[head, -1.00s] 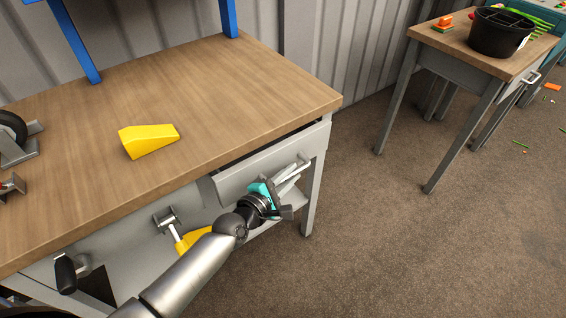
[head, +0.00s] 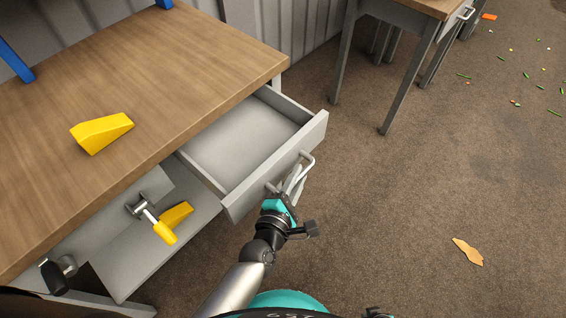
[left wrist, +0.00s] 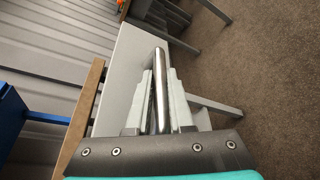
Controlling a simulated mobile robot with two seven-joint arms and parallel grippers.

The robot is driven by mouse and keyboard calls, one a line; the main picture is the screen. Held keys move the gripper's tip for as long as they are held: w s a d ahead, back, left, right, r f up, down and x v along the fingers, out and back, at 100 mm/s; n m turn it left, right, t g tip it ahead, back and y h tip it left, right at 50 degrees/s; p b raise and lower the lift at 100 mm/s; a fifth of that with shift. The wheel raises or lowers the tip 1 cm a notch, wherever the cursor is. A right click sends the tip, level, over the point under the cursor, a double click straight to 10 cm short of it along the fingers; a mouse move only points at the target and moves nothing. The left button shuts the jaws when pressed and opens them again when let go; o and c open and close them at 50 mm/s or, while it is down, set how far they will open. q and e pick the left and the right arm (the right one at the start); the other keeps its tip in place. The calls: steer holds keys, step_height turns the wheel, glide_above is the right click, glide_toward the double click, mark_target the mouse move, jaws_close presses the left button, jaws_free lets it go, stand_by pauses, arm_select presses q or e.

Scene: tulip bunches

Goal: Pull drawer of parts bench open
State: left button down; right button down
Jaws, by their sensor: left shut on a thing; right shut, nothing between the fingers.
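The parts bench (head: 190,60) has a wooden top and fills the left of the head view. Its light grey drawer (head: 282,165) stands well out from under the top, and its inside looks empty. My left gripper (head: 294,180) is shut on the metal bar handle (head: 308,159) at the drawer front. In the left wrist view the fingers (left wrist: 161,95) lie on both sides of the handle bar (left wrist: 160,62), partly covering it. The fingers of my right gripper do not show.
A yellow wedge (head: 102,132) lies on the bench top. A yellow-handled tool (head: 152,219) and another yellow piece (head: 177,213) are at the lower shelf. A second table (head: 415,15) stands at the back right. The floor right of the drawer is mostly clear, with a tan scrap (head: 467,251).

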arm_select(q)
steer(key=shift+s+d, duration=0.7)
steer(key=shift+d, duration=0.15)
arm_select(e)
steer(key=shift+s+d, duration=0.15)
steer(key=shift+s, duration=0.1)
arm_select(q)
steer(key=c, duration=0.8)
jaws_free()
